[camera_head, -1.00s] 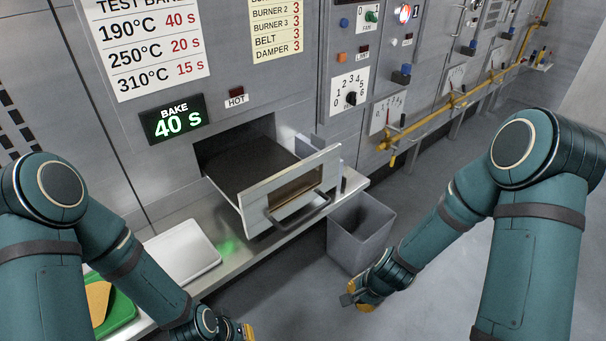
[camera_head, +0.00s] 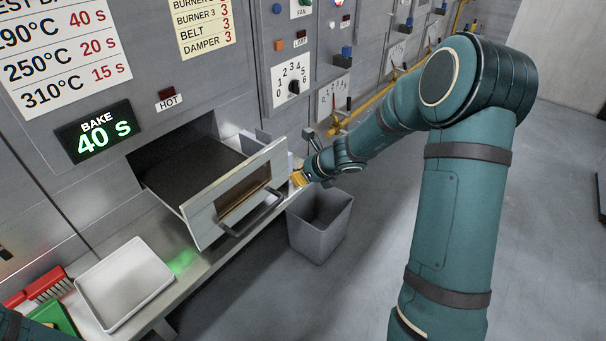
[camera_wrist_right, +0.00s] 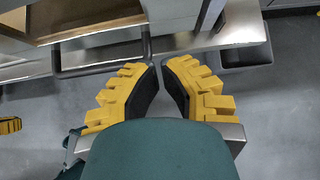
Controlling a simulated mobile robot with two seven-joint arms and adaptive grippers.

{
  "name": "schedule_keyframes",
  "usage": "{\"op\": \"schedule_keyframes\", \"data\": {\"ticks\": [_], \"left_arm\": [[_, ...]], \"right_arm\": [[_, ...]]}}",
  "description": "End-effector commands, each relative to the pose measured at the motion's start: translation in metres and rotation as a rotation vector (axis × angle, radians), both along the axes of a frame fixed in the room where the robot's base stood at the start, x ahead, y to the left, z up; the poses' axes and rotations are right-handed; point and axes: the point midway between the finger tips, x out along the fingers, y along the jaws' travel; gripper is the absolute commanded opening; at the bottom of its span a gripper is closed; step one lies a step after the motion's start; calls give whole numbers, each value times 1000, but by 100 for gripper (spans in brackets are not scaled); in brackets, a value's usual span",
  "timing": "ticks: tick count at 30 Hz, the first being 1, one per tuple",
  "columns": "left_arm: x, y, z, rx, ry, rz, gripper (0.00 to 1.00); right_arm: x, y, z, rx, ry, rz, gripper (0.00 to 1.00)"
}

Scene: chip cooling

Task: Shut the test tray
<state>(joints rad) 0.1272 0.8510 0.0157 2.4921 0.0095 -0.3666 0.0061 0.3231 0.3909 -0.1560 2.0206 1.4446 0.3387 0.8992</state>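The test tray (camera_head: 235,195) is a drawer with a pale metal front, a small window and a dark bar handle (camera_head: 255,217). It stands pulled out of the oven opening, its dark inside showing. In the right wrist view the handle (camera_wrist_right: 100,69) lies ahead and left of the fingers. My right gripper (camera_head: 297,179) is beside the right end of the tray front; contact cannot be told. Its fingertips (camera_wrist_right: 160,66) are almost together, with nothing between them. A yellow and black piece at the right wrist view's left edge looks like my left gripper (camera_wrist_right: 8,125); its opening cannot be told.
A grey bin (camera_head: 320,225) stands on the floor below my right gripper. A white tray (camera_head: 125,283) lies on the ledge, left of the drawer. A red brush (camera_head: 45,284) and a green item (camera_head: 55,315) are at lower left.

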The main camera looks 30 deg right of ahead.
Motion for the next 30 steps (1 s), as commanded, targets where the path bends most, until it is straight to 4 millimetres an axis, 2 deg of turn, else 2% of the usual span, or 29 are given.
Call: {"op": "schedule_keyframes", "data": {"ticks": [1,8,9,16,30], "left_arm": [[-1,0,-6,0,2,-2,0],[-5,-1,-16,-2,11,-9,0],[-5,-1,-10,-2,10,-7,0],[-1,0,-1,0,2,-2,0],[0,0,-1,0,1,0,0]], "right_arm": [[7,3,-11,1,1,1,0],[36,15,-42,1,2,3,0],[44,17,-36,-1,0,4,0],[67,25,-35,-2,0,4,0],[71,26,-36,-2,0,1,0]]}}
